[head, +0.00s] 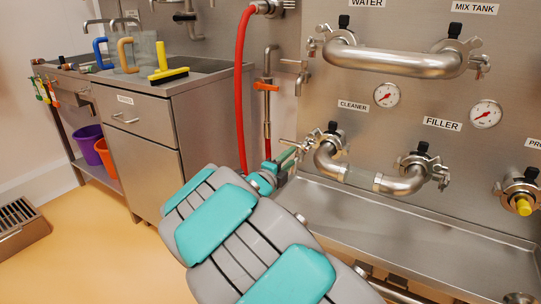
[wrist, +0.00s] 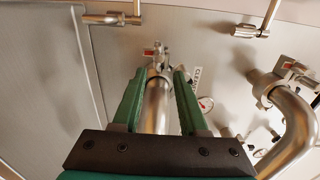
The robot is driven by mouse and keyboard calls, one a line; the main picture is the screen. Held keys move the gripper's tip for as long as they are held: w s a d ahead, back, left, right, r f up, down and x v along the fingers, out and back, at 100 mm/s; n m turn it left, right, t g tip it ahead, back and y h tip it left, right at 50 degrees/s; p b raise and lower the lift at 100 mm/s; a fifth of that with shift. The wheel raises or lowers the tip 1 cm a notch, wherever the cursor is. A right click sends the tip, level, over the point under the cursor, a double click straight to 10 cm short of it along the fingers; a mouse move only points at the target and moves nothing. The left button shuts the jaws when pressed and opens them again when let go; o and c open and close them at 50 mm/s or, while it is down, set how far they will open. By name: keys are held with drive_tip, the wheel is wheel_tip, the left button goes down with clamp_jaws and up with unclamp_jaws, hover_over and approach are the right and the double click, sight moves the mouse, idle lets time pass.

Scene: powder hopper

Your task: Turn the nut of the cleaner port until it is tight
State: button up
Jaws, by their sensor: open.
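The cleaner port (head: 331,135) is on the steel wall panel under its CLEANER label (head: 353,106), with a bent steel pipe (head: 327,160) joined to it. Its wing nut (head: 289,143) sticks out to the left of the port. In the wrist view the nut (wrist: 160,52) shows just beyond the fingertips. My gripper (head: 289,157) is open, its green fingers just below and left of the nut. In the wrist view my gripper (wrist: 156,75) has one finger on each side of the line of the pipe (wrist: 157,108), holding nothing. I cannot tell whether a finger touches the nut.
The pipe runs right to the filler port (head: 420,165). Another pipe (head: 400,62) is above. A steel trough (head: 400,215) lies below. A sink cabinet (head: 155,125) stands left.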

sight(302, 148)
drive_tip(key=b+x, duration=0.1)
drive_tip(key=x, duration=0.5)
drive_tip(key=shift+w+d+r, duration=0.15)
drive_tip(key=shift+d+r, duration=0.05)
drive_tip(key=shift+d, duration=0.05)
drive_tip(key=shift+f+p+x, duration=0.2)
drive_tip(key=shift+p+x, duration=0.3)
drive_tip(key=shift+x, duration=0.65)
drive_tip(key=shift+a, duration=0.1)
clamp_jaws()
drive_tip(key=shift+f, duration=0.1)
